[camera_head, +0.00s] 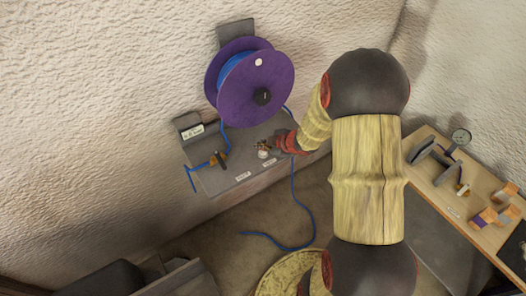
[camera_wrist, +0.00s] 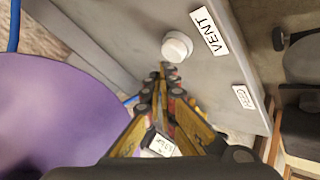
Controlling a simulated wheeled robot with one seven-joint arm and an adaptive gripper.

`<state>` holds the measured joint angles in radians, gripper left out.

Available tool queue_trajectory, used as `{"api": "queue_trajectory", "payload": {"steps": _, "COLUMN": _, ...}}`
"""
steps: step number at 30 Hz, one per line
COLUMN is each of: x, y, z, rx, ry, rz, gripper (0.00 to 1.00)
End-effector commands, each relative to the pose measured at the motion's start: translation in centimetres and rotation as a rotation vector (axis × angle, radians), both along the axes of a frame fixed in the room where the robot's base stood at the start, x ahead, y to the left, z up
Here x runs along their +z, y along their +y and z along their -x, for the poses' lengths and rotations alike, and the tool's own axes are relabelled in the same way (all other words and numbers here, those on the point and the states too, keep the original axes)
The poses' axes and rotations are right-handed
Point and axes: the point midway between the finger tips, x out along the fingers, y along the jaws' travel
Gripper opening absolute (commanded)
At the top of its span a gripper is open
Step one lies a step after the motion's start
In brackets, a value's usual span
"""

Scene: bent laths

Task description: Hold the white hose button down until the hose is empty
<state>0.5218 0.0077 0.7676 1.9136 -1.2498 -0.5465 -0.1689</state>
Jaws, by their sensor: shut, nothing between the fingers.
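A white round button (camera_wrist: 177,46) sits on the grey panel beside a label reading VENT (camera_wrist: 209,31). In the head view the white button (camera_head: 263,154) shows at the tip of my gripper (camera_head: 267,147). In the wrist view my gripper (camera_wrist: 166,72) is shut and empty, its fingertips right by the button's lower edge. I cannot tell whether they touch it. The blue hose (camera_head: 298,205) is on a purple reel (camera_head: 268,75) above the panel, and a length of it hangs to the floor. The reel's purple disc (camera_wrist: 55,110) fills the left of the wrist view.
The grey panel (camera_head: 215,183) also carries a brass fitting (camera_head: 218,158) with blue hose and a small display box (camera_head: 192,131). A second label (camera_wrist: 243,97) is on the panel.

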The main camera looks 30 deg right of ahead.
Motion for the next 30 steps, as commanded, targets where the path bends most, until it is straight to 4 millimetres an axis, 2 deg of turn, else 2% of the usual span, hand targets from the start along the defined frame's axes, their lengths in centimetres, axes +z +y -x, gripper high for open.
{"api": "queue_trajectory", "payload": {"steps": 6, "x": -0.8, "y": 0.0, "z": 0.0, "rx": -0.001, "ry": 0.001, "rz": -0.002, "gripper": 0.00}}
{"api": "queue_trajectory", "payload": {"steps": 30, "x": -1.2, "y": 0.0, "z": 0.0, "rx": 0.001, "ry": 0.001, "rz": 0.000, "gripper": 0.00}}
